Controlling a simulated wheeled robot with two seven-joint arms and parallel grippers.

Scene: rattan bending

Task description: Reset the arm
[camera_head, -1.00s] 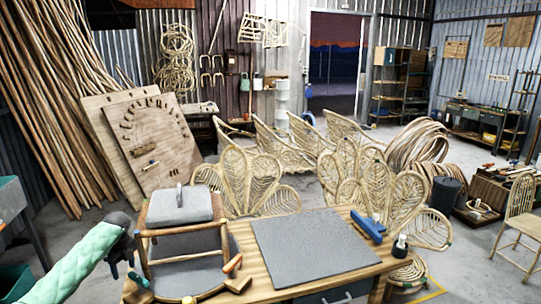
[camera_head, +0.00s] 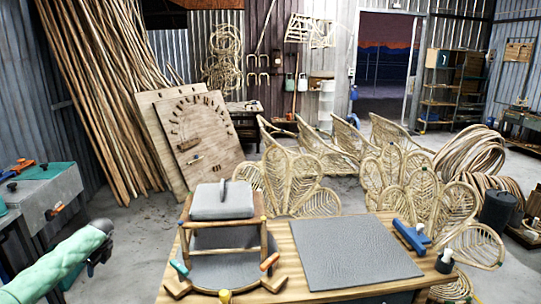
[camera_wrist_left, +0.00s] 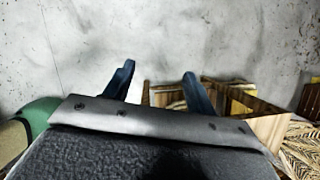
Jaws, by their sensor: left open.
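My left gripper (camera_head: 98,258) comes in from the left on its green-sleeved arm, left of the wooden table (camera_head: 300,278) and apart from it. A wooden frame (camera_head: 228,240) stands on the table's left part, with a grey block with a handle (camera_head: 222,200) on top. My right gripper is not in view.
A grey mat (camera_head: 352,250) lies on the table, with a blue tool (camera_head: 411,237) to its right. A grey workbench (camera_head: 45,195) stands at the left. Rattan chair backs (camera_head: 300,180) stand behind the table. Long poles (camera_head: 100,100) lean on the wall.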

